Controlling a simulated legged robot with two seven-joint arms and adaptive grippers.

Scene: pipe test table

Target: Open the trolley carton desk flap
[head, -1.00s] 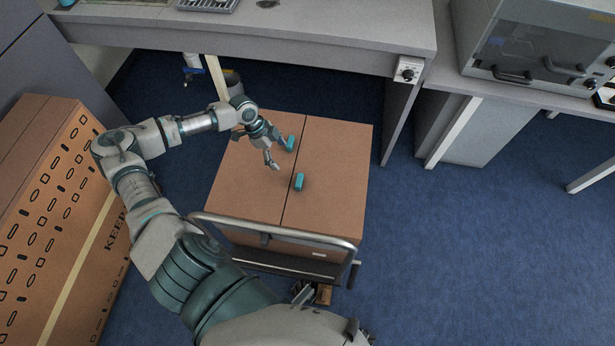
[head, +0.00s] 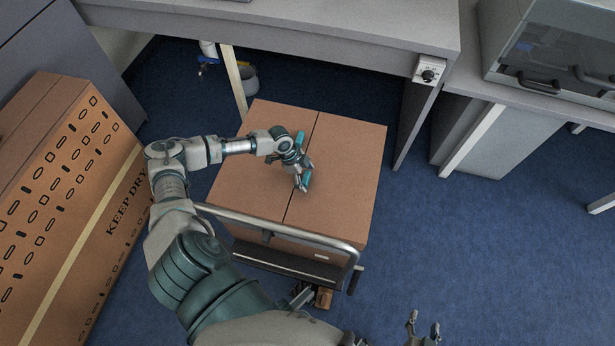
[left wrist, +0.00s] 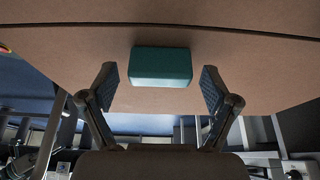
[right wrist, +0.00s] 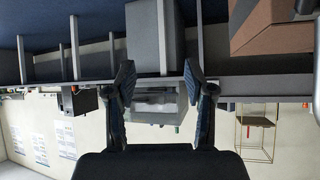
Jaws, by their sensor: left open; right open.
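A closed brown carton (head: 345,165) sits on the trolley (head: 285,262), with a seam running between its two top flaps. A small teal block (head: 307,181) stands on the top beside the seam, partly hidden by my left gripper (head: 303,176). In the left wrist view the teal block (left wrist: 161,67) shows between and just beyond the open fingers of my left gripper (left wrist: 160,90), with clear gaps on both sides. My right gripper (head: 424,328) is open and empty at the lower edge of the head view, away from the carton. In the right wrist view my right gripper (right wrist: 158,82) faces the room.
A large carton marked KEEP DRY (head: 75,190) stands at the left. A grey desk (head: 330,30) with a small control box (head: 429,70) is behind the trolley. The trolley's bar (head: 280,228) runs along the near side. Blue floor (head: 470,240) is clear at the right.

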